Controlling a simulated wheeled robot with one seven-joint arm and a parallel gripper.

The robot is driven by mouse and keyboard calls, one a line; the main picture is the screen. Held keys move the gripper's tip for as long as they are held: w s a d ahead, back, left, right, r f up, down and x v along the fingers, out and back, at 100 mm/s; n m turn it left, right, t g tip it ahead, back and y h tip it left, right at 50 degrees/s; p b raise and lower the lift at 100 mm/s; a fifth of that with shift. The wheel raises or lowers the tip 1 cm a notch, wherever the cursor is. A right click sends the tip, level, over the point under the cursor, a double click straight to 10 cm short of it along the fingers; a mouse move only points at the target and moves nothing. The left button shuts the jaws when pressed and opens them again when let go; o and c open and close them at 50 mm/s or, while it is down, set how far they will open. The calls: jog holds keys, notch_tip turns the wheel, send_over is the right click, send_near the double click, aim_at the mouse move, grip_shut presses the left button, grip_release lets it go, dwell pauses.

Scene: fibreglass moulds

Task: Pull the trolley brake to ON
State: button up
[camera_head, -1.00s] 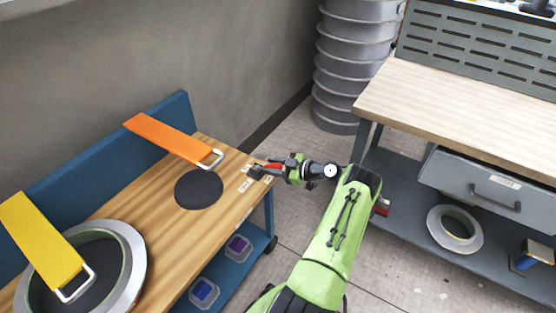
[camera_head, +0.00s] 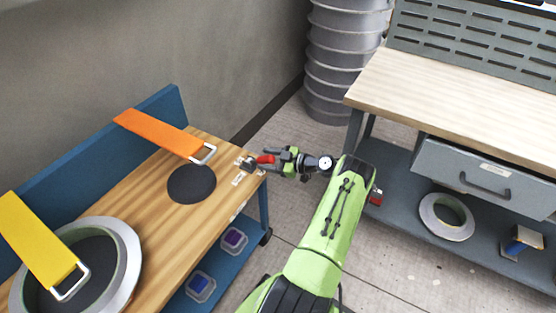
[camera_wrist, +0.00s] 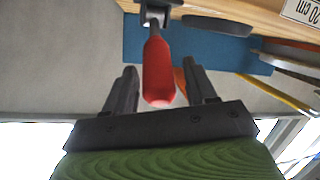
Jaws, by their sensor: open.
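The trolley (camera_head: 150,190) has a wooden top and a blue back panel and stands at the left. Its brake lever has a red handle (camera_head: 265,159) on a grey mount at the trolley's right end. The red handle (camera_wrist: 158,70) also shows in the wrist view, hanging from a metal bracket at the top. My gripper (camera_wrist: 165,75) is open, with one dark finger on each side of the red handle. The handle lies between the fingers with gaps visible on both sides. In the head view my gripper (camera_head: 272,160) is at the handle, and its fingers are hard to make out.
A ring mould (camera_head: 125,245), a yellow clamp strap (camera_head: 35,240), an orange strap (camera_head: 160,132) and a dark disc (camera_head: 191,184) are on the trolley. A workbench (camera_head: 450,110) with a drawer stands right. Stacked grey rings (camera_head: 340,60) stand behind. Floor between is clear.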

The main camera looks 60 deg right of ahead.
jog(key=p+v, duration=0.1)
jog(key=v, duration=1.4)
jog(key=shift+s, duration=0.15)
jog(key=shift+r, duration=0.1)
